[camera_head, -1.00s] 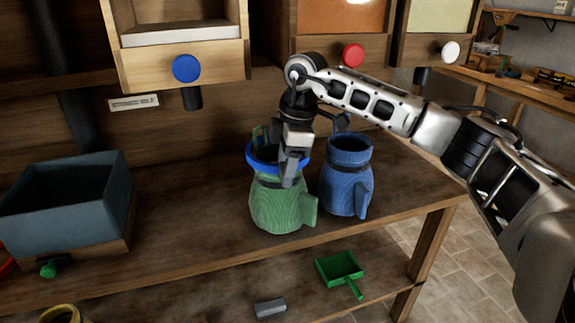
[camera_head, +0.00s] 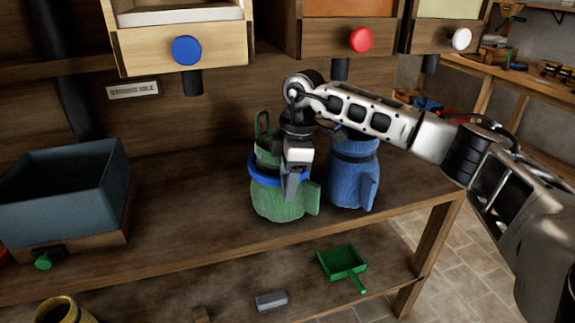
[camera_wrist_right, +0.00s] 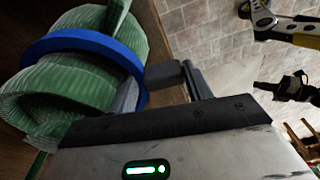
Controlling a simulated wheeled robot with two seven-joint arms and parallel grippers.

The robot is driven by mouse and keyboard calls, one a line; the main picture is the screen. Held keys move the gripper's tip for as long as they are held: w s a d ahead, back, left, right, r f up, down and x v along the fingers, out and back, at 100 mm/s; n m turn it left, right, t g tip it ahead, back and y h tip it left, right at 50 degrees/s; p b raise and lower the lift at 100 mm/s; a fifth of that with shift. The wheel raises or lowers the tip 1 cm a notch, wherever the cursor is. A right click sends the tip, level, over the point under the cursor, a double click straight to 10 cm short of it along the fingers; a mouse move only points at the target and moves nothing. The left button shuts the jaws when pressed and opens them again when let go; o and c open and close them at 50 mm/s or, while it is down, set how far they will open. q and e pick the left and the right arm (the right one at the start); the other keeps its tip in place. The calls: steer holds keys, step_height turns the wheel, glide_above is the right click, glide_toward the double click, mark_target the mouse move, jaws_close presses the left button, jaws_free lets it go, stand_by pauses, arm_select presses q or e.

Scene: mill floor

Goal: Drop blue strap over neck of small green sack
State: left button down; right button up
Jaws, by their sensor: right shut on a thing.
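The small green sack (camera_head: 282,203) stands upright on the bench, and it also shows in the right wrist view (camera_wrist_right: 62,85). The blue strap (camera_head: 262,178) is a ring around the sack's upper part, below its open top; it also shows in the right wrist view (camera_wrist_right: 85,37). My right gripper (camera_head: 291,192) is shut on the strap at its near right side, in front of the sack. The far side of the strap is hidden by the sack and gripper. My left gripper is not in view.
A blue sack (camera_head: 354,180) with a dark band stands close to the right of the green sack. A blue-grey bin (camera_head: 65,200) sits at the left. A green scoop (camera_head: 342,263) and a grey block (camera_head: 271,300) lie on the lower shelf. Drawers hang above.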

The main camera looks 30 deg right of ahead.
steer(key=shift+s+d+r, duration=0.1)
steer(key=shift+s+r, duration=0.25)
steer(key=shift+r, duration=0.05)
steer(key=shift+w, duration=0.1)
steer(key=o, duration=1.3)
steer(key=shift+r, duration=0.1)
steer(key=r, duration=0.5)
steer(key=d+r, duration=0.1)
steer(key=r, duration=0.4)
steer(key=s+d+r, duration=0.1)
steer(key=r, duration=0.4)
steer(key=shift+r, duration=0.4)
steer(key=shift+f, duration=0.1)
